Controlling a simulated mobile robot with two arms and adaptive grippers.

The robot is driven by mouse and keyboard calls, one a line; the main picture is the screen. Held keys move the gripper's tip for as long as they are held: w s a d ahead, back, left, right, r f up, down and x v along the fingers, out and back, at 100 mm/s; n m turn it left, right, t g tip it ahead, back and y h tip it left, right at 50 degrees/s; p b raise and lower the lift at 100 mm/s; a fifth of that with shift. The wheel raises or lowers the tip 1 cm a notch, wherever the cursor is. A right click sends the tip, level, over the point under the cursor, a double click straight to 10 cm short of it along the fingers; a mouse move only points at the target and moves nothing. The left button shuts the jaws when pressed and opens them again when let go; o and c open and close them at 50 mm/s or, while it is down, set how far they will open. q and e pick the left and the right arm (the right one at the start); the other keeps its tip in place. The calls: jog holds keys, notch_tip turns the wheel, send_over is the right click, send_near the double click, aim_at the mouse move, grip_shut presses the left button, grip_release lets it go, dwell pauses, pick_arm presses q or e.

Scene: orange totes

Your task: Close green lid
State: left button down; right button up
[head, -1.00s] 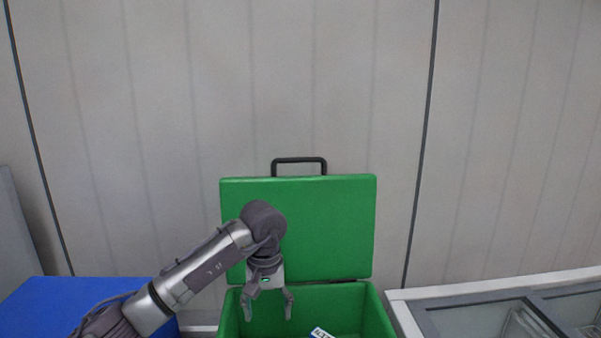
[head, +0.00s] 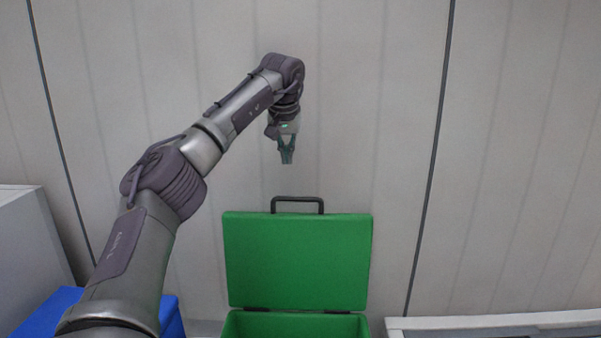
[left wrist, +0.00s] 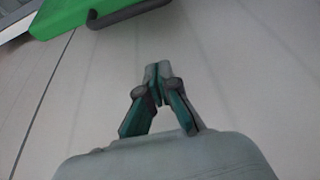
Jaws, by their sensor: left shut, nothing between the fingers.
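The green lid (head: 298,262) stands open and upright at the back of the green box (head: 295,325), whose lower part is cut off by the picture's bottom edge. A dark handle (head: 297,200) sits on the lid's top edge. My left gripper (head: 287,161) is shut and empty, pointing down above the handle and apart from it. In the left wrist view the gripper (left wrist: 155,75) shows closed fingertips, with the lid (left wrist: 70,14) and handle (left wrist: 128,14) at the upper left. My right gripper is not in view.
A blue box (head: 45,315) is at the lower left, partly behind my arm, beside a grey cabinet (head: 30,235). A white-framed unit (head: 490,324) stands at the lower right. A panelled wall (head: 370,110) is behind the lid.

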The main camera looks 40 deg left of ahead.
pick_arm(q)
notch_tip(320, 180, down, 9)
jog(key=p, duration=0.4)
jog(key=shift+s+d, duration=0.35)
jog(key=shift+s, duration=0.05)
jog(key=shift+s, duration=0.1)
